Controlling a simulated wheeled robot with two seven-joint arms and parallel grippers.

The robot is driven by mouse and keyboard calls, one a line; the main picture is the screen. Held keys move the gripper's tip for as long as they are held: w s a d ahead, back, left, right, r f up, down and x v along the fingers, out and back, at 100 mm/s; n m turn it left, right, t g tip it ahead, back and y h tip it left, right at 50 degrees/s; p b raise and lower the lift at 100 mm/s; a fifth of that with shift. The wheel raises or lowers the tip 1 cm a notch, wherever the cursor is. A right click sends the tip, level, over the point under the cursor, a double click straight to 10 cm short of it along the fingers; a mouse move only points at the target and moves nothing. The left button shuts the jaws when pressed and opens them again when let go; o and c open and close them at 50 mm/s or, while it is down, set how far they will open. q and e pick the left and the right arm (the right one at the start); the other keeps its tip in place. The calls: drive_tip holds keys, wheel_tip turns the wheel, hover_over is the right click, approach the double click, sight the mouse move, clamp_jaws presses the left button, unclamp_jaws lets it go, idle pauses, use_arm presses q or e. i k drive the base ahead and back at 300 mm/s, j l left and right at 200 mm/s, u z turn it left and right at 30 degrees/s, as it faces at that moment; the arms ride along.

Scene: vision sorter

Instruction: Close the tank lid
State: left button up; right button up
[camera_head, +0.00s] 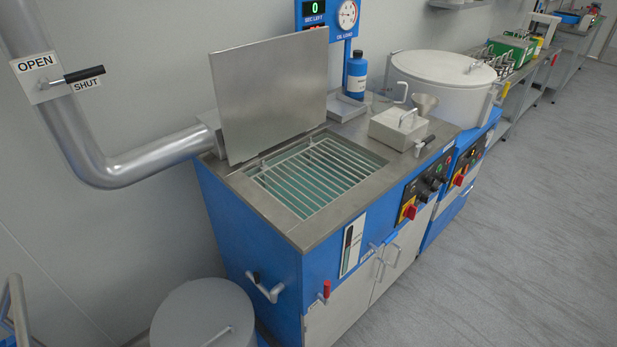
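The tank lid (272,98) is a flat grey metal plate. It stands open, nearly upright, along the back left edge of the tank opening. The tank (275,197) is set in the steel top of a blue cabinet. A rack of parallel bars (318,172) covers its opening, with greenish liquid below. No handle shows on the visible face of the lid. Neither of my grippers is in the picture.
A large pipe (160,157) with an OPEN/SHUT lever (84,75) runs behind the tank's left. A metal box (398,127), a blue bottle (357,75) and a round white-lidded vessel (443,70) stand right. A grey drum (203,313) stands in front left. The floor at right is clear.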

sight(269, 91)
drive_tip(key=l+u, duration=0.1)
drive_tip(key=u, duration=1.1)
drive_tip(key=l+u, duration=1)
drive_tip(key=k+l+u, duration=0.2)
drive_tip(key=l+u, duration=0.25)
